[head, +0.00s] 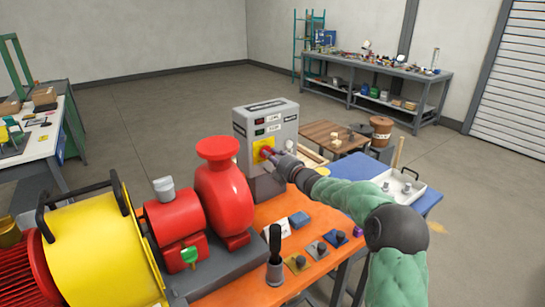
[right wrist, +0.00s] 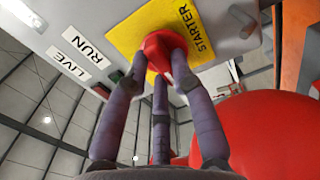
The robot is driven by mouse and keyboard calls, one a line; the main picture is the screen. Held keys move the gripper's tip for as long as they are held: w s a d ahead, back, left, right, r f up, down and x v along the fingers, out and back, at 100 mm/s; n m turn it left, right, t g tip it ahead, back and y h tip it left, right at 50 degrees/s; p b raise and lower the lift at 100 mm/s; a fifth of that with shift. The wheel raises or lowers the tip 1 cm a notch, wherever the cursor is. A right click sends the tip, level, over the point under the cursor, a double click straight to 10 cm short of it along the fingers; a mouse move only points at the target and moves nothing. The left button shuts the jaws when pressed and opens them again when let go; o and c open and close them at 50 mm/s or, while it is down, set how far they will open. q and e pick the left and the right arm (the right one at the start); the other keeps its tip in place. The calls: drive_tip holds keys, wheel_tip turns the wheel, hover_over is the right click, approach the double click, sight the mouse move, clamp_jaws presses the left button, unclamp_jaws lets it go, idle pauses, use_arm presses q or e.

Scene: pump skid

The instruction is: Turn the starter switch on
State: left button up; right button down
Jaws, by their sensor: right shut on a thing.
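The grey starter box (head: 266,117) stands at the back of the orange bench, its front carrying dark indicator windows and a yellow plate (head: 257,147). In the right wrist view the yellow plate (right wrist: 143,32) reads STARTER and bears the red switch knob (right wrist: 165,48). My right gripper (head: 272,156) reaches in from the right to the knob. In the wrist view its three purple-grey fingers (right wrist: 163,78) are closed around the knob, touching its sides. The knob's exact turn position is hard to tell. My left gripper is not in view.
The red pump (head: 222,190) stands left of the box, beside a yellow guard (head: 95,250). A green-handled valve (head: 190,256), a black-handled lever (head: 275,250) and several small knob blocks (head: 318,248) are at the front. A blue surface (head: 350,172) lies right.

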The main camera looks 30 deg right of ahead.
drive_tip(key=shift+d+f+m+p, duration=0.1)
drive_tip(key=shift+m+p, duration=1.85)
drive_tip(key=shift+m, duration=1.05)
drive_tip(key=shift+d+f+m+p, duration=0.1)
drive_tip(key=shift+m+p, duration=1.85)
drive_tip(key=shift+m, duration=1.05)
drive_tip(key=shift+d+f+m+p, duration=0.1)
drive_tip(key=shift+m+p, duration=1.85)
drive_tip(key=shift+m, duration=1.05)
drive_tip(key=shift+f, duration=0.1)
drive_tip(key=c, duration=1)
unclamp_jaws()
drive_tip(key=shift+c, duration=0.2)
